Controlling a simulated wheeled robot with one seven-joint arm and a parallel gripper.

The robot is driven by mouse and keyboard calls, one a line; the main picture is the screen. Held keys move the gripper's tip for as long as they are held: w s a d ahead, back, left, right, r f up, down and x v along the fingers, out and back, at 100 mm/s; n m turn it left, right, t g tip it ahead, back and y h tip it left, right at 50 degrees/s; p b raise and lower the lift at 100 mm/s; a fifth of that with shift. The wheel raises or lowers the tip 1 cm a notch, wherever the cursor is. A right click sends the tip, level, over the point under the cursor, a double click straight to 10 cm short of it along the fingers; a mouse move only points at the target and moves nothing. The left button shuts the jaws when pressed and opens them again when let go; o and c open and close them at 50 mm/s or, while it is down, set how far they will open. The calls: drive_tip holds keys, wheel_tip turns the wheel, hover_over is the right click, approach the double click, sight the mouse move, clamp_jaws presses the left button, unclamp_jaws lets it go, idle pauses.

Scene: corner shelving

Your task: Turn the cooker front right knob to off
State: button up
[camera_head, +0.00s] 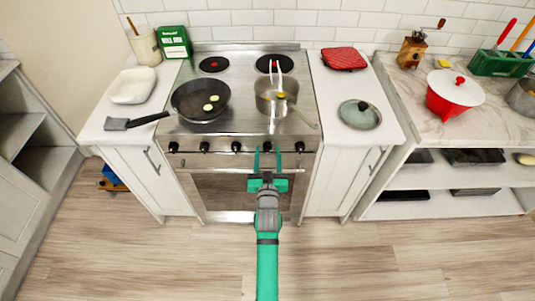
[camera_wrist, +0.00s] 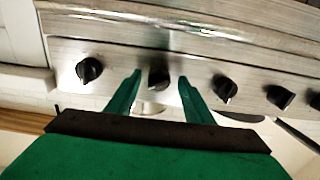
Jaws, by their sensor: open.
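The cooker (camera_head: 190,134) has a row of several black knobs on its front panel. My gripper (camera_head: 267,150) is open in front of the panel, at the second knob from the right (camera_head: 267,146). In the wrist view, which is upside down, that knob (camera_wrist: 159,78) lies between the two green fingertips; I cannot tell whether they reach around it or touch it. The rightmost knob (camera_head: 299,147) is outside the fingers, at the left of the wrist view (camera_wrist: 89,70). No markings are readable, so the knobs' settings are unclear.
The oven handle (camera_head: 232,170) runs below the knobs. The floor in front is clear.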

drive_tip(key=c, duration=1)
drive_tip(key=shift+d, duration=0.1)
drive_tip(key=shift+c, duration=0.2)
drive_tip(key=shift+w+n, duration=0.1)
drive_tip(key=shift+n, duration=0.2)
drive_tip(key=n, duration=0.5)
drive_tip(key=shift+r, duration=0.1)
drive_tip(key=n, duration=0.6)
drive_tip(key=shift+n, duration=0.3)
drive_tip(key=o, duration=1)
drive_tip(key=shift+o, duration=0.2)
